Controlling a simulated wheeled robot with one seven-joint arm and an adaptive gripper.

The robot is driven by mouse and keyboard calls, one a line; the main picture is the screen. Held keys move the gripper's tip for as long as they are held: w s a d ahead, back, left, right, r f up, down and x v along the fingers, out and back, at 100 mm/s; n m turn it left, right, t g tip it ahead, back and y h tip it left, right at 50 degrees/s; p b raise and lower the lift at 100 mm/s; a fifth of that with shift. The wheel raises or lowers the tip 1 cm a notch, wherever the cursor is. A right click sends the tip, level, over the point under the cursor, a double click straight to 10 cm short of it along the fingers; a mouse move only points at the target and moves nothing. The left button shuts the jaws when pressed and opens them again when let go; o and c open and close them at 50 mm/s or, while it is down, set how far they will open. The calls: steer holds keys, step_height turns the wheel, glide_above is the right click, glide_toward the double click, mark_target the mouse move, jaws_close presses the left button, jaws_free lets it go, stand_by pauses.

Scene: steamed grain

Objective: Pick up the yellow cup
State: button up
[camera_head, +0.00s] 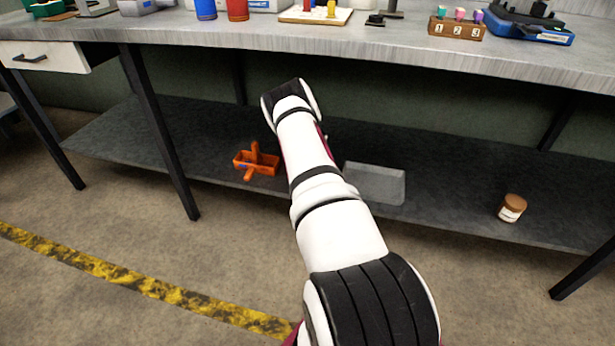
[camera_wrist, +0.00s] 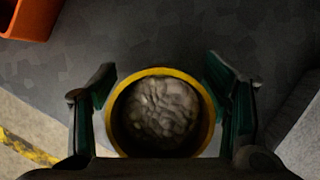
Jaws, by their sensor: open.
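The yellow cup (camera_wrist: 209,115) shows in the wrist view as a round yellow rim seen from above, with a pale lumpy filling (camera_wrist: 163,107) inside. My gripper (camera_wrist: 160,90) is open, with one finger on the left and one on the right of the cup. Narrow gaps seem to lie between the fingers and the rim; whether either finger touches the cup's side, I cannot tell. In the head view my arm hides the cup and the gripper.
An orange toolbox (camera_head: 257,161) stands on the low grey shelf (camera_head: 440,190), left of my arm. A grey tray (camera_head: 375,184) and a brown-lidded jar (camera_head: 512,208) are to the right. The workbench top (camera_head: 330,42) overhangs the shelf. Table legs stand at the sides.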

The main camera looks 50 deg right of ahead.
steer(key=shift+c, duration=0.6)
steer(key=c, duration=1.2)
steer(key=shift+r, duration=0.1)
